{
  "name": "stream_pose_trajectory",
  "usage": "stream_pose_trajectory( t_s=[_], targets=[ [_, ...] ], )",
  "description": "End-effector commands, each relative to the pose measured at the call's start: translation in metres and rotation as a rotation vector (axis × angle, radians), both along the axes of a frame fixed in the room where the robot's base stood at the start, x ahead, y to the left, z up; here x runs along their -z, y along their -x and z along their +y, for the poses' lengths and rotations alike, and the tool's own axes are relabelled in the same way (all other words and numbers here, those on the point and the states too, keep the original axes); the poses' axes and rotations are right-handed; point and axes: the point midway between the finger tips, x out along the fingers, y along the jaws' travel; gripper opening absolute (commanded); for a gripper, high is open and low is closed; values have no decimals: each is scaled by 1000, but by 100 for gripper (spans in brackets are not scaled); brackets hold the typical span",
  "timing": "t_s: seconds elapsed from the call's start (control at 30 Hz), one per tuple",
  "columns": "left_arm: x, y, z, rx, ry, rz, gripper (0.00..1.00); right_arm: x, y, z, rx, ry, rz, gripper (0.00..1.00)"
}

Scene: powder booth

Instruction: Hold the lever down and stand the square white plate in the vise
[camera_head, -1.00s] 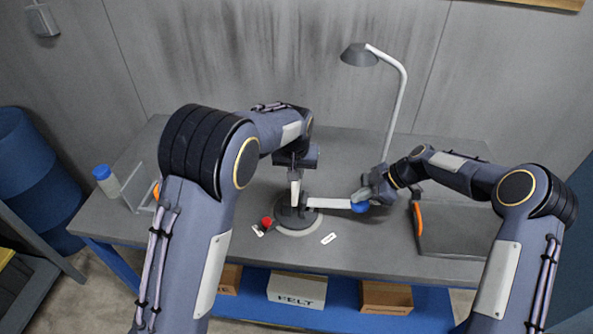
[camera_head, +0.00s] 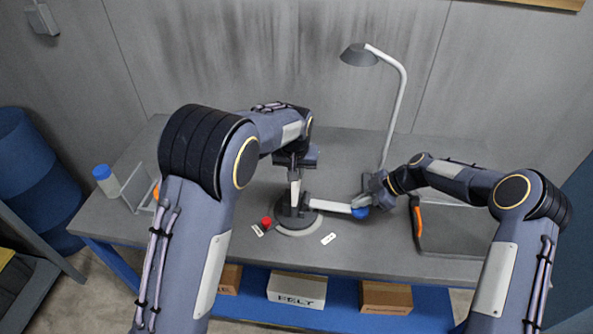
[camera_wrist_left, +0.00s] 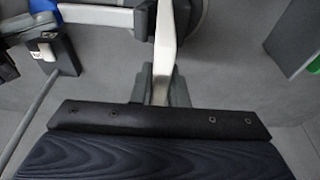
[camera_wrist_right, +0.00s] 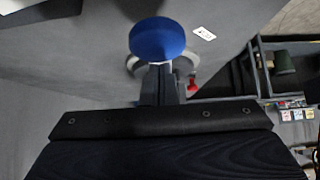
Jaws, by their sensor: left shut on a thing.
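The square white plate (camera_head: 295,190) stands upright, nearly edge-on, its lower edge at the dark vise (camera_head: 290,211); I cannot tell whether it sits between the jaws. My left gripper (camera_head: 295,168) is shut on its upper part, and the left wrist view shows the plate (camera_wrist_left: 165,45) between the fingers. The vise's white lever (camera_head: 330,206) reaches right to a blue knob (camera_head: 360,212). My right gripper (camera_head: 372,195) is at the knob, seemingly touching it. In the right wrist view its fingertips (camera_wrist_right: 159,82) are together, with the knob (camera_wrist_right: 157,39) just past them.
A red knob (camera_head: 266,222) and two small white labels lie around the vise. A lamp (camera_head: 398,110) stands behind my right gripper. A grey tray with an orange handle (camera_head: 418,220) is at right. A blue-capped jar (camera_head: 104,178) and a rack stand at left.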

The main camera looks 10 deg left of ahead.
Motion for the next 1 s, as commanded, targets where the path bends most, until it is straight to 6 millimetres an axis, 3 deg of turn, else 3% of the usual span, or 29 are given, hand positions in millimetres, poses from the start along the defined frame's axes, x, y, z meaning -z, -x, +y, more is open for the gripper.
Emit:
stream_pose_trajectory(
  t_s=[0.37,1.0],
  targets=[
    [1,0,0,0,0,-1,0,1,1,0,-1,0,1,0],
    [25,0,1,0,0,0,0,1,1,0,-2,0,2,0]
  ],
)
